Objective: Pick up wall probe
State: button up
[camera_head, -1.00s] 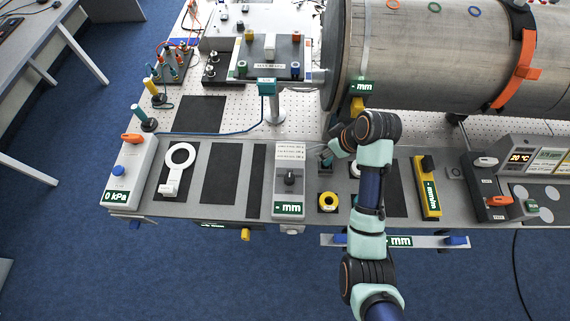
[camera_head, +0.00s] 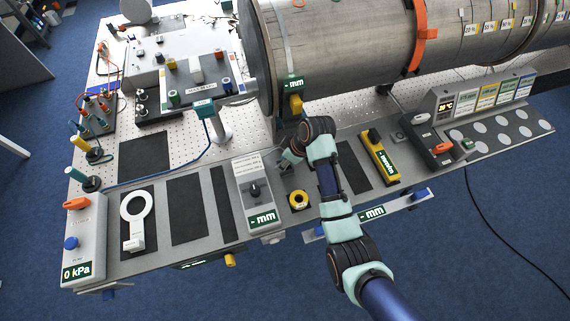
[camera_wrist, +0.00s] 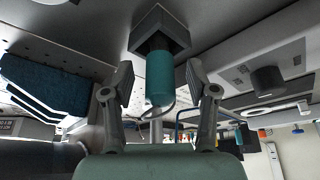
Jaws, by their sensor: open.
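A teal cylindrical probe (camera_wrist: 160,78), which I take to be the wall probe, stands in a dark square holder (camera_wrist: 157,32) on the grey panel in the wrist view. A thin cable curves near its free end. My gripper (camera_wrist: 160,84) is open, with one finger on each side of the probe and a visible gap on both sides. In the head view my gripper (camera_head: 289,161) is low over the panel, just right of the grey gauge box (camera_head: 252,208) with a black knob and "- mm" display. There, my arm and gripper mostly hide the probe.
A large steel pipe (camera_head: 340,50) lies behind my gripper, with a yellow block (camera_head: 296,104) under its "- mm" label. A yellow ring (camera_head: 298,200) is close in front. A yellow gauge (camera_head: 379,156) lies right of my arm. A teal-topped stand (camera_head: 205,109) is left.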

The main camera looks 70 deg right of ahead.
grip_shut()
jog(key=shift+r, duration=0.15)
notch_tip(320, 180, up, 28)
jog(key=p, duration=1.4)
